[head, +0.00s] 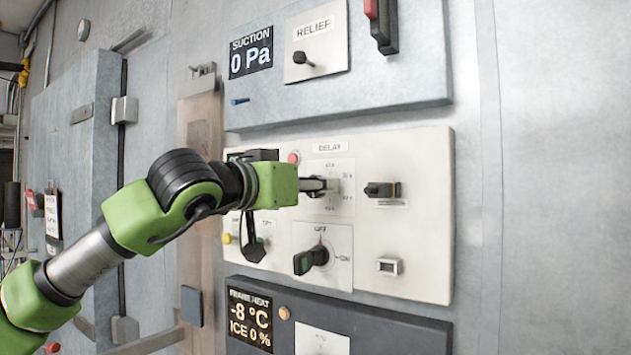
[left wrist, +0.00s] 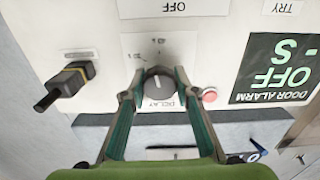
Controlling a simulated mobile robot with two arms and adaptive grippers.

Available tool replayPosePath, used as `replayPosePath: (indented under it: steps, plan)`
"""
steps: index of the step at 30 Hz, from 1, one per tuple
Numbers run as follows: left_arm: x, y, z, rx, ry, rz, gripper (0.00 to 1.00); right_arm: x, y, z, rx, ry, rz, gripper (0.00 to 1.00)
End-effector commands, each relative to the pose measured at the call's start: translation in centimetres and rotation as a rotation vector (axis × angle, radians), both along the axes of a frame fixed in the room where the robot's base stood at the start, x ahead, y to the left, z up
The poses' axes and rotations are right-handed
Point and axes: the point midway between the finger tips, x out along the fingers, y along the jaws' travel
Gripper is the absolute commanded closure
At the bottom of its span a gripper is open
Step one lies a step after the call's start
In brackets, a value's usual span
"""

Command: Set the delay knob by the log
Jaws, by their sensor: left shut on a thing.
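The delay knob (left wrist: 158,84) is a round grey dial on a white scale plate labelled DELAY, on the cream panel (head: 420,240). My left gripper (left wrist: 157,92) is shut on this knob, one finger on each side, in the left wrist view, which shows the panel upside down. In the head view my left gripper (head: 322,186) reaches the scale plate from the left and hides most of the knob. The scale figures are too small to read. The door alarm display (left wrist: 278,70) reads OFF and "- S". My right gripper is not in view.
Below the knob is an OFF/ON rotary switch (head: 312,258); right of it is a black plug-like switch (head: 383,190). A red button (left wrist: 210,95) sits close to the fingers. The suction panel (head: 400,75) is above, the frame heat display (head: 250,320) below. A paper sheet (head: 53,215) hangs left.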

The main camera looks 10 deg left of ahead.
Motion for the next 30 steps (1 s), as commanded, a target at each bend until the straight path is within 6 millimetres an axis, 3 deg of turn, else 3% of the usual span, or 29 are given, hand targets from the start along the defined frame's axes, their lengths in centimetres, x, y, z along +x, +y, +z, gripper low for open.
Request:
replayPosePath:
  steps: [10, 28, 29, 30]
  plan:
    - [0.1, -0.1, -0.48, 0.158, -0.053, -0.001, 0.94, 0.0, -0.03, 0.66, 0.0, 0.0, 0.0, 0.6]
    - [0.13, -0.12, -0.64, 0.194, -0.066, -0.001, 0.94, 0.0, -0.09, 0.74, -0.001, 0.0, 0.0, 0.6]
    - [0.13, -0.12, -0.65, 0.194, -0.066, -0.001, 0.7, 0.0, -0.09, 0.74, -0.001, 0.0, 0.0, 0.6]
    - [0.12, -0.13, -0.64, 0.194, -0.066, -0.001, 0.59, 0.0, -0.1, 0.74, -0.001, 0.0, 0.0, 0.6]
